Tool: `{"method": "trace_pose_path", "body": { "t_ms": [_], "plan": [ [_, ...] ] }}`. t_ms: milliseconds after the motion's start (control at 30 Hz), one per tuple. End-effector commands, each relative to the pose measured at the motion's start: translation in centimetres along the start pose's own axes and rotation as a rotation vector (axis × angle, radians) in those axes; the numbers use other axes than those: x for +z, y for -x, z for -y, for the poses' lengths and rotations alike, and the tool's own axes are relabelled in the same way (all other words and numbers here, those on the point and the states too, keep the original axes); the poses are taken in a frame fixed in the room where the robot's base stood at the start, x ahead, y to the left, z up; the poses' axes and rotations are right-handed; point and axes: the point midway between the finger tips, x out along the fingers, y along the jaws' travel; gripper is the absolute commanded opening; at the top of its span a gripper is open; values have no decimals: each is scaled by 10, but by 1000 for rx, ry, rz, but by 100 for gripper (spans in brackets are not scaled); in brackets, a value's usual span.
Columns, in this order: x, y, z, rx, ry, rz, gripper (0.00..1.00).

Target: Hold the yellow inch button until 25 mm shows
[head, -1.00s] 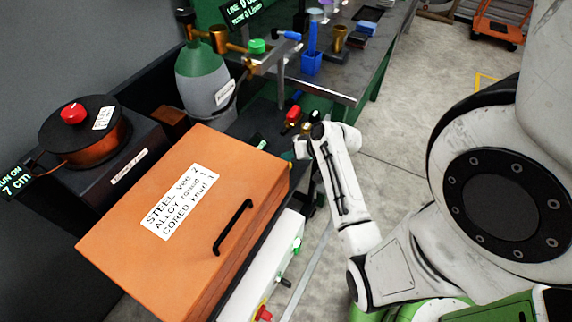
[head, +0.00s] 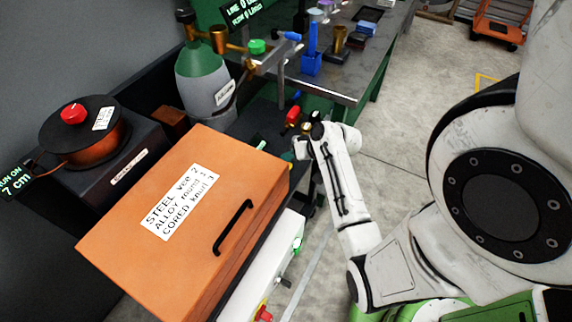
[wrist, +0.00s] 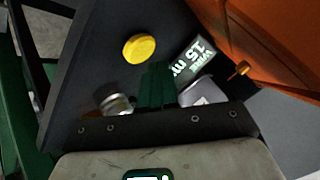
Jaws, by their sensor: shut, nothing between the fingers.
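The yellow button (wrist: 139,48) is round and sits on a dark panel (wrist: 95,70) in the upper middle of the wrist view. A small display (wrist: 193,60) to its right shows white tilted text that appears to read 15 mm. My gripper (wrist: 157,68) is shut and empty, its dark green fingers pointing at the panel just below and right of the button. The fingertips do not cover the button in this view, and I cannot tell their height above the panel.
An orange box (head: 235,160) with a label and black handle stands close by; its orange side (wrist: 275,45) fills the wrist view's upper right. A grey-green gas bottle (head: 203,80) and a copper coil (head: 85,140) stand behind.

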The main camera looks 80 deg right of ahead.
Motion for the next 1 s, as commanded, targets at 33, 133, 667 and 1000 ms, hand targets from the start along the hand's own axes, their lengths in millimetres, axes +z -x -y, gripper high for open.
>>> {"method": "trace_pose_path", "body": {
  "t_ms": [33, 133, 667, 1000],
  "plan": [
    [0, 0, 0, 0, 0, 0, 0],
    [0, 0, 0, 0, 0, 0, 0],
    [2, -2, -2, 0, 0, 1, 0],
    [4, -6, -4, 0, 0, 0, 0]
  ]
}}
